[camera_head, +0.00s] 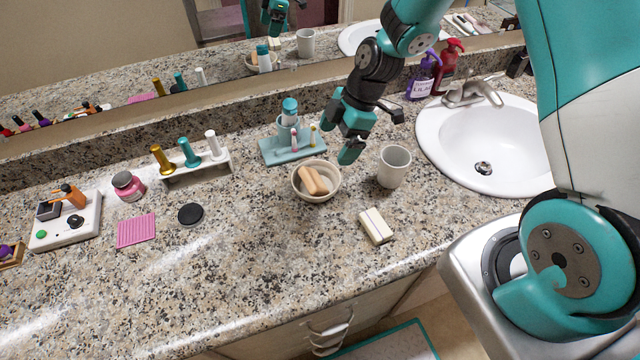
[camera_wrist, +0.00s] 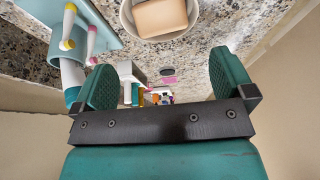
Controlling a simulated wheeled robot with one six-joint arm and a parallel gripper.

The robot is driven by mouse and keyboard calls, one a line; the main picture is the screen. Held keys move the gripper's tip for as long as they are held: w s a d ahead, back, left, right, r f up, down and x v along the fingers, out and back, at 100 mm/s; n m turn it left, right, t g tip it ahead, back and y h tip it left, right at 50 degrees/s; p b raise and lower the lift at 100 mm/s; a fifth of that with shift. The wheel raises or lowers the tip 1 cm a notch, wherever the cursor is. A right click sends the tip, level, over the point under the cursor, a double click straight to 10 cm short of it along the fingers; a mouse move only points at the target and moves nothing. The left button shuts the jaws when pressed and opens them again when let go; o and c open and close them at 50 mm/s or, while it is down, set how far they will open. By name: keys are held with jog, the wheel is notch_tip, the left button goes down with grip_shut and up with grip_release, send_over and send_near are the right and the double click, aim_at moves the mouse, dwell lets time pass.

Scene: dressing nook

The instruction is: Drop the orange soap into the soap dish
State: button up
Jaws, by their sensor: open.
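The orange soap (camera_head: 313,181) lies inside a round cream bowl (camera_head: 318,199), which looks like the soap dish, on the granite counter. In the wrist view the soap (camera_wrist: 160,16) shows at the top, inside the bowl (camera_wrist: 128,22). My gripper (camera_head: 341,146) is above the counter, just behind and to the right of the bowl. Its fingers are apart with nothing between them, and they do not touch the soap. The wrist view also shows both fingers (camera_wrist: 166,82) spread wide.
A white cup (camera_head: 394,167) stands right of the bowl, with a cream bar (camera_head: 376,226) in front. A teal toothbrush stand (camera_head: 292,150) is close behind the bowl. The sink (camera_head: 480,140) and pump bottles (camera_head: 424,76) are at the right.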

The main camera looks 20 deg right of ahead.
jog(key=v, duration=1.4)
jog(key=shift+b, duration=0.45)
jog(key=shift+a, duration=0.1)
jog(key=s+a+r+m, duration=0.4)
jog(key=s+a+m, duration=0.1)
jog(key=s, duration=0.6)
jog(key=s+a+r+m, duration=0.4)
jog(key=s+a+m, duration=0.1)
jog(key=s, duration=0.6)
jog(key=shift+a+r+m, duration=0.4)
jog(key=shift+a, duration=0.45)
